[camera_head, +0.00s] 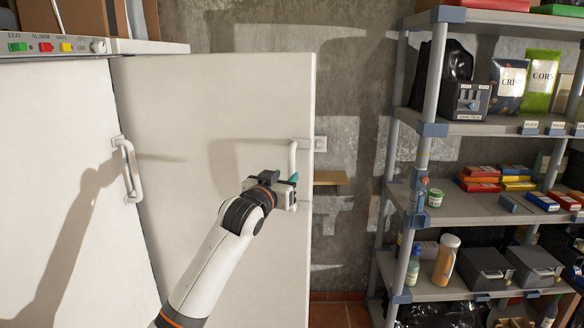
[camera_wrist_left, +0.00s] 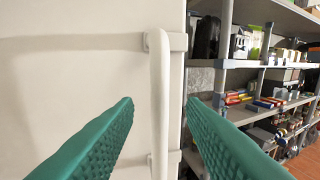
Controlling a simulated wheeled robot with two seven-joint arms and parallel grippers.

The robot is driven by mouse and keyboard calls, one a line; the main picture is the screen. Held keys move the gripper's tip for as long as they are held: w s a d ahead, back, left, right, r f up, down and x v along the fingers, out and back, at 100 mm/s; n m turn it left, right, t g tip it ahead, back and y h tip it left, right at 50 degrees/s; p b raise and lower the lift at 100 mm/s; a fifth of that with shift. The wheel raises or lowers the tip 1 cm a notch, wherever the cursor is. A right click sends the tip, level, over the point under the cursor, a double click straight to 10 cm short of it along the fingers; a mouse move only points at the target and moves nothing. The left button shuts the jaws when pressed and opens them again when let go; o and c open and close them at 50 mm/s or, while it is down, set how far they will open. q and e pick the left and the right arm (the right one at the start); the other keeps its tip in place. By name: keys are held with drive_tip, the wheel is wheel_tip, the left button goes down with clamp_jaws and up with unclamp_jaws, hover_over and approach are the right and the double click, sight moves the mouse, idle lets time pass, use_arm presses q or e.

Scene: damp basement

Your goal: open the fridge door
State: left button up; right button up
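The white fridge door (camera_head: 225,110) stands upright in the middle left of the head view. Its vertical white bar handle (camera_head: 293,158) is near the door's right edge; the gripper hides its lower part there. The handle (camera_wrist_left: 161,85) also shows in the left wrist view, standing off the door on two mounts. My left gripper (camera_head: 290,190) is at the handle. Its two green fingers (camera_wrist_left: 160,110) are spread apart, one on each side of the bar in the picture, with gaps to it. I cannot tell how deep the bar sits between them. My right gripper is not in view.
A white appliance front (camera_head: 55,150) with its own handle (camera_head: 127,170) and a control panel (camera_head: 60,46) stands at the left. A metal shelf (camera_head: 450,207) with boxes, bottles and bags stands at the right. Bare wall (camera_head: 345,100) lies between.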

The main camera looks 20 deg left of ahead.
sight(290, 173)
use_arm(q)
drive_tip(key=shift+w+d+p, duration=0.15)
drive_tip(key=shift+w+p, duration=0.15)
drive_tip(key=shift+w, duration=1.05)
drive_tip(key=shift+w+d+p, duration=0.1)
drive_tip(key=shift+w+p, duration=0.2)
drive_tip(key=shift+w, duration=1.05)
clamp_jaws()
